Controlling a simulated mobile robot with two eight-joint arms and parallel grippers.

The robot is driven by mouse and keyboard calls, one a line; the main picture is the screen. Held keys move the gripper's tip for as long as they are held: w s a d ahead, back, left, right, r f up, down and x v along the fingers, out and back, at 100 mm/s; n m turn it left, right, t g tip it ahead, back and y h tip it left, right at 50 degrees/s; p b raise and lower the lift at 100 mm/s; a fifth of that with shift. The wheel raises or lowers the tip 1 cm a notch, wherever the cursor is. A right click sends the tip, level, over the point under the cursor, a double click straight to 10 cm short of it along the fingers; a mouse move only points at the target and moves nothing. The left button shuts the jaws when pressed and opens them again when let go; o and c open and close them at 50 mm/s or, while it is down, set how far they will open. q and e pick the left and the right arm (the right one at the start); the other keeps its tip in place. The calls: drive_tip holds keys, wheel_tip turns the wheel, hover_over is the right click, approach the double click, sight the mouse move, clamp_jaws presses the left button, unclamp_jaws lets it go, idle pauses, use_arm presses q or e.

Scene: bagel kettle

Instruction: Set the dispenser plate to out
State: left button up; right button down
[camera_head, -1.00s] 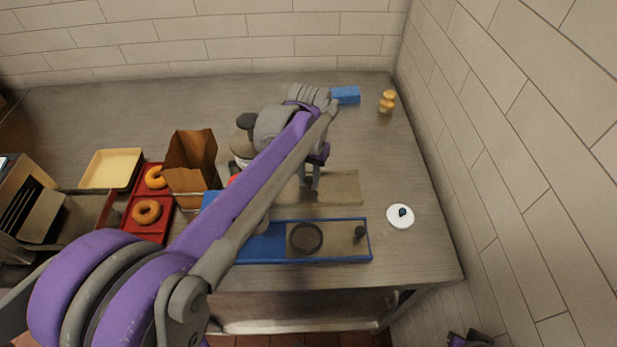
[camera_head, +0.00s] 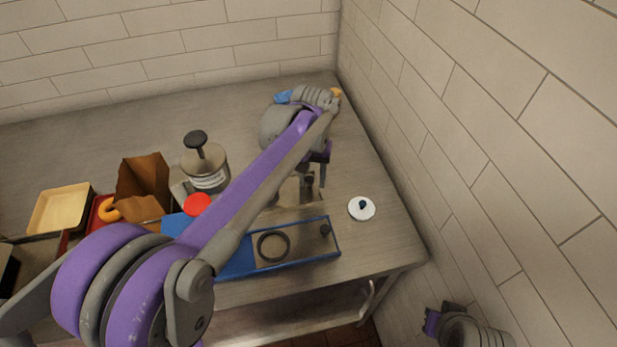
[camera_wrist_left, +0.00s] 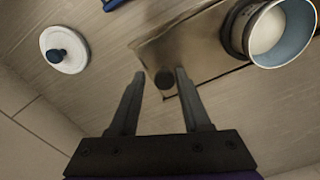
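Two flat plates with dark knobs show, and I cannot tell for sure which one the task names. A tan-grey plate (camera_wrist_left: 197,45) lies under my left gripper, with a dark knob (camera_wrist_left: 165,80) close to the fingertips. A cup (camera_wrist_left: 283,30) in a dark ring stands at its other end; my arm hides it in the head view. The blue-framed tray (camera_head: 237,266) in front holds a dark ring and a black knob (camera_head: 325,230) at its right end. My left gripper (camera_wrist_left: 160,72) is open, pointing down. My right gripper (camera_head: 442,318) shows partly at lower right.
A white lid (camera_head: 361,208) lies right of the plate. A metal canister (camera_head: 206,165), red disc (camera_head: 197,204), paper bag (camera_head: 143,182) and cream tray (camera_head: 59,209) stand left. A blue block (camera_head: 283,97) is behind. A wall bounds the right.

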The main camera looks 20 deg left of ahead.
use_arm(q)
drive_tip(key=shift+o, duration=0.4)
wheel_tip(320, 180, up, 11)
drive_tip(key=shift+p, duration=0.4)
use_arm(e)
drive_tip(key=shift+w+r, duration=0.15)
drive_tip(key=shift+r, duration=0.35)
use_arm(q)
drive_tip(key=shift+f, duration=0.1)
drive_tip(key=s+a+f+m+t+p, duration=0.1)
drive_tip(key=s+t+p, duration=0.5)
drive_tip(key=s, duration=1)
wheel_tip(320, 180, down, 2)
drive_tip(key=shift+a+f+m+t+p, duration=0.15)
drive_tip(key=shift+a+m+t+p, duration=0.2)
drive_tip(key=shift+a+p, duration=0.65)
use_arm(e)
drive_tip(key=shift+t, duration=0.6)
drive_tip(key=w+r, duration=0.2)
drive_tip(key=r, duration=0.2)
drive_tip(key=w+r, duration=0.1)
drive_tip(key=r, duration=0.3)
drive_tip(key=w+r, duration=0.2)
drive_tip(key=r, duration=0.2)
drive_tip(key=shift+w, duration=0.3)
